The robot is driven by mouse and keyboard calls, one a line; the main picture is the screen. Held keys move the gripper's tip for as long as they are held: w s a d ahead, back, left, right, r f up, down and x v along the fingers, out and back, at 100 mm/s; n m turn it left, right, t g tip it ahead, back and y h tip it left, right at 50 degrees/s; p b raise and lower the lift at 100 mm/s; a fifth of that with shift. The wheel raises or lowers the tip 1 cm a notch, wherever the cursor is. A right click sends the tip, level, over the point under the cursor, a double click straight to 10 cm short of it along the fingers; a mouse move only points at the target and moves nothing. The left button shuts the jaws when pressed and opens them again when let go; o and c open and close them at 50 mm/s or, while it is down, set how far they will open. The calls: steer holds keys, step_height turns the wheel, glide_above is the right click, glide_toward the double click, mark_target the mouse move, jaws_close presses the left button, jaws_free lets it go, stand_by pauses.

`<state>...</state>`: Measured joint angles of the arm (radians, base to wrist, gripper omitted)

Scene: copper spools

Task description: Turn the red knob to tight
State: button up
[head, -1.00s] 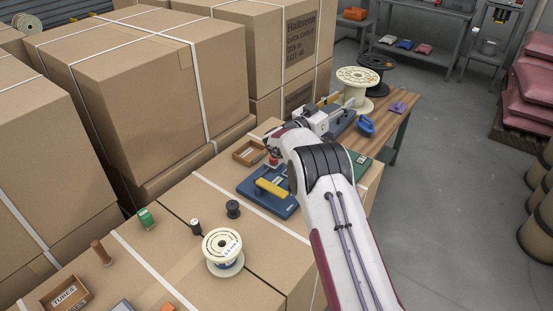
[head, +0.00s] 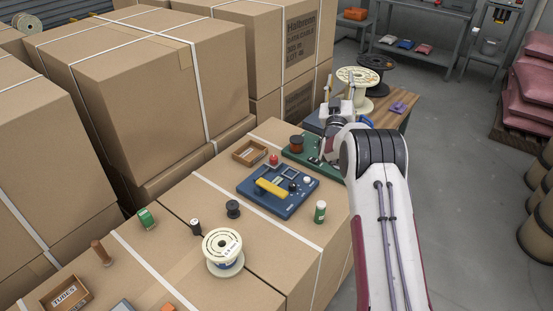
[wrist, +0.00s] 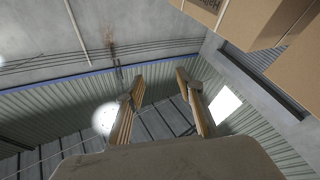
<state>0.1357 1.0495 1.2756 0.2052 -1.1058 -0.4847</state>
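A small red knob (head: 273,160) stands at the far left corner of a blue fixture (head: 258,199) on the cardboard boxes. Its setting and markings are too small to read. The fixture also carries a yellow handle (head: 271,188), a black knob (head: 292,187) and a white knob (head: 307,181). My gripper (wrist: 160,84) is open and empty in the wrist view, its two wooden-looking fingers apart, facing wall and ceiling. In the head view it is raised beyond and to the right of the fixture, well clear of the red knob.
A green board (head: 297,150) with a brown spool (head: 296,144) lies behind the fixture. A wooden tray (head: 249,153) is left of the knob, and a green-and-white cylinder (head: 320,212) stands at right. A large cream spool (head: 222,252) is nearer. Tall boxes (head: 150,85) rise at left.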

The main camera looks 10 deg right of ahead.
steer(key=a+f+n+y, duration=0.4)
steer(key=y, duration=0.3)
steer(key=n+g+y, duration=0.4)
steer(key=g+y, duration=0.4)
steer(key=g, duration=0.2)
glide_toward(275, 158)
steer(key=shift+w+a+f, duration=0.15)
steer(key=shift+w+a, duration=0.3)
steer(key=shift+s+f, duration=0.1)
steer(key=shift+f, duration=0.05)
steer(key=shift+m, duration=0.3)
steer(key=shift+w+a, duration=0.1)
steer(key=shift+w, duration=0.1)
steer(key=shift+x, duration=3.75)
